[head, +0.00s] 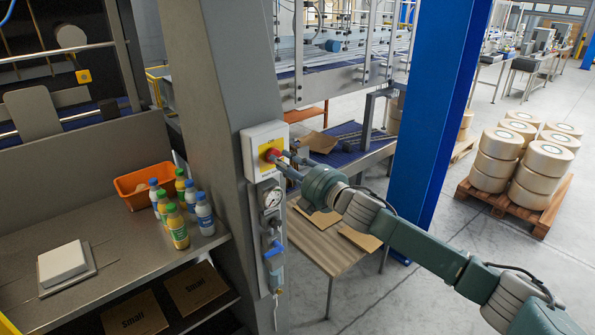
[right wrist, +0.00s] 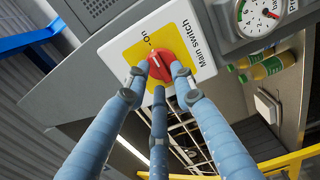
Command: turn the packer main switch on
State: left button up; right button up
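The main switch is a white box with a yellow plate (head: 262,145) on the grey column, with a red knob (head: 270,153) on it. In the right wrist view the red knob (right wrist: 160,66) sits on the yellow plate (right wrist: 128,48), which reads "Main Switch" and "On". A pale line on the knob lies on the side toward "On"; its exact angle is hard to tell. My right gripper (head: 281,160) is at the switch. In the wrist view its fingertips (right wrist: 162,74) close on both sides of the knob. My left gripper is not in view.
Below the switch are a pressure gauge (head: 272,197) and a blue-handled valve (head: 273,250). Left of the column, a shelf holds an orange bin (head: 143,186), several bottles (head: 178,227) and a white block (head: 62,263). A blue post (head: 425,110) stands to the right.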

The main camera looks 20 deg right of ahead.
jog(key=v, duration=1)
jog(key=shift+s, duration=0.2)
jog(key=shift+r, duration=0.1)
jog(key=d+f+m+g+h+b, duration=0.15)
jog(key=d+f+m, duration=0.25)
jog(key=f, duration=1.1)
jog(key=d+f+m+g+h+b, duration=0.1)
jog(key=d+f+m+h+b, duration=0.2)
jog(key=f, duration=1.1)
jog(key=s+d+f+m+g+h+b, duration=0.1)
jog(key=s+f+m+g, duration=0.1)
jog(key=s+f, duration=0.7)
jog(key=s+f+m+g+h+b, duration=0.1)
jog(key=s+f+m+g, duration=0.2)
jog(key=f, duration=1)
jog(key=s+d+f+m+g+b, duration=0.1)
jog(key=s+f+m, duration=0.1)
jog(key=s+f, duration=0.75)
jog(key=s+a+f+m+g+b, duration=0.1)
jog(key=s+a+f+g, duration=0.1)
jog(key=s+a+f, duration=0.2)
jog(key=s+a+f+m+g+b, duration=0.1)
jog(key=s+a+f+m+g, duration=0.1)
jog(key=s+f, duration=0.9)
jog(key=s+a+f+m+g+b, duration=0.1)
jog(key=s+a+f, duration=0.5)
jog(key=s, duration=1.6)
jog(key=shift+f+m+g, duration=0.7)
jog(key=shift+f+g, duration=0.25)
jog(key=shift+g, duration=0.3)
